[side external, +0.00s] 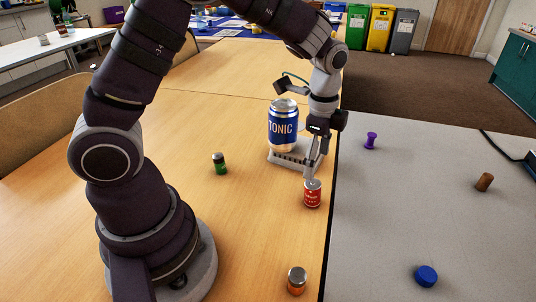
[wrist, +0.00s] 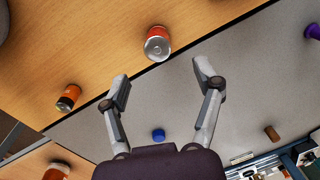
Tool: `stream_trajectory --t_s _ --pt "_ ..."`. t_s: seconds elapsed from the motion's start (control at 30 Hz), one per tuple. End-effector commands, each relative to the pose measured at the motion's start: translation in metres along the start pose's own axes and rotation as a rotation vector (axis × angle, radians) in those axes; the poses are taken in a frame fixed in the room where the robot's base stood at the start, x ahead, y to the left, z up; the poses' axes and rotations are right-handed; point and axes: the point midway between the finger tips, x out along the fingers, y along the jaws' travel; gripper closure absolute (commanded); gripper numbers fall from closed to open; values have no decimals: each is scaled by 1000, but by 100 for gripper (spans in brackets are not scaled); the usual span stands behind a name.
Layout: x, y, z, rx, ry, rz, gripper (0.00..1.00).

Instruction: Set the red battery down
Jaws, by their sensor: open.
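A short red cylinder (side external: 313,195) with a silver top and a pale label stands upright on the wooden table, close to its right edge. It looks like a small can; I cannot tell for sure that it is the red battery. It also shows in the wrist view (wrist: 157,33), silver top towards the camera, ahead of the fingertips. My gripper (side external: 313,173) is above it in the side view, its fingers overlapping the top of the picture of it. In the wrist view my gripper (wrist: 162,80) has its fingers spread apart with nothing between them.
A blue TONIC can (side external: 283,128) stands on a grey tray (side external: 291,160) behind. A green battery-like cylinder (side external: 220,165) and an orange one (side external: 297,282) stand on the wood. The grey table holds a purple pin (side external: 371,140), a brown cork (side external: 484,182) and a blue cap (side external: 427,276).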

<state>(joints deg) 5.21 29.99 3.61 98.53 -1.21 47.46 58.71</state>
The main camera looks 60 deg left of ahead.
Motion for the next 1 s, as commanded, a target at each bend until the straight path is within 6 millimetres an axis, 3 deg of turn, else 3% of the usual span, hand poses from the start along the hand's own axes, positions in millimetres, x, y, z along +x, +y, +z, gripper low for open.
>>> stream_trajectory --t_s 0.43,0.53,0.73,1.0 --pt "79 4 0 -3 -3 5 34" --pt "89 3 0 -4 -1 2 34" --pt "90 3 -1 -4 0 1 34" --pt "90 3 -1 -4 0 1 67"
